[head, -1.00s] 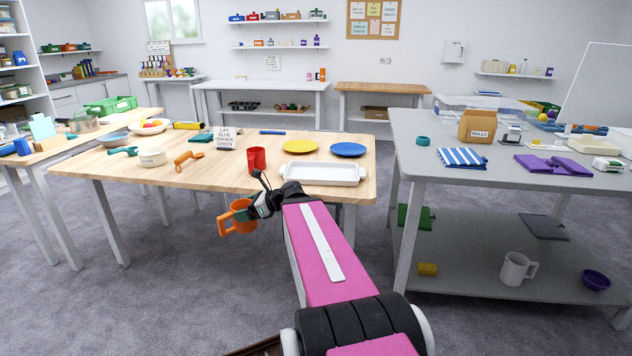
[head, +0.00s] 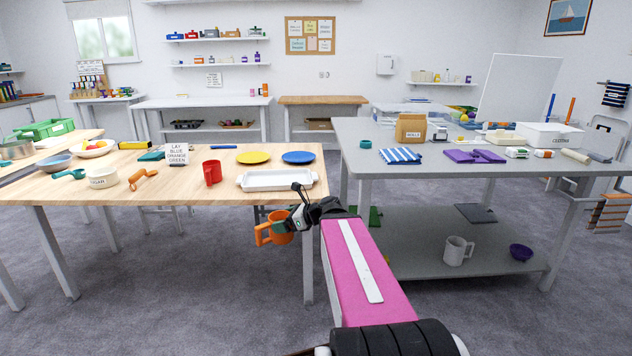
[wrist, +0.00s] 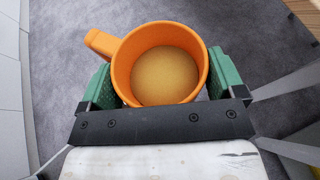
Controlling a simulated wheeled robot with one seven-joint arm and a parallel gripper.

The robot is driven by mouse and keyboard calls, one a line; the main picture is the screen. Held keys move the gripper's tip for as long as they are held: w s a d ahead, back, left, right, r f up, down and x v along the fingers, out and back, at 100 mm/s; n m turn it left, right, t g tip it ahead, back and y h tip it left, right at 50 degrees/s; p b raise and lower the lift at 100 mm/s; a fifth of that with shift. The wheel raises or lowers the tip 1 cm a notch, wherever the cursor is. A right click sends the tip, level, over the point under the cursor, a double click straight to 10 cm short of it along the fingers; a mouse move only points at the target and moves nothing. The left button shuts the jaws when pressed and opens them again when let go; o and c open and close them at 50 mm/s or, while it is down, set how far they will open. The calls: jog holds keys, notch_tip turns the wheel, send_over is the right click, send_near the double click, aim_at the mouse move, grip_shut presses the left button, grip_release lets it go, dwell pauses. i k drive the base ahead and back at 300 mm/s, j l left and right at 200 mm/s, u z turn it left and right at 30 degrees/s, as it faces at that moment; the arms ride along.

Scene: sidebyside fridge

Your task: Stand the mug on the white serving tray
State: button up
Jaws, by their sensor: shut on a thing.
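An orange mug (head: 279,227) is held by my gripper (head: 290,222) in front of the wooden table's right front edge, below the tabletop's height in the head view. In the wrist view the orange mug (wrist: 118,78) sits between the two green finger pads of my gripper (wrist: 160,85), its open top facing the camera and its handle to the upper left. Its inside bottom looks tan. The white serving tray (head: 277,187) lies on the wooden table near its right front corner, empty, above and just left of my gripper in the picture.
A red mug (head: 212,173) stands left of the tray. A yellow plate (head: 253,158) and a blue plate (head: 298,157) lie behind it. A sign (head: 178,154) stands further left. The grey table (head: 440,167) is to the right, with a white mug (head: 458,250) on its lower shelf.

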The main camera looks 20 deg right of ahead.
aim_at(271, 182)
jog(key=z, duration=1.55)
jog(key=j+z, duration=0.25)
jog(key=j, duration=0.2)
jog(key=k+j+z, duration=0.25)
jog(key=j, duration=0.15)
jog(key=j+z, duration=0.25)
jog(key=j, duration=0.2)
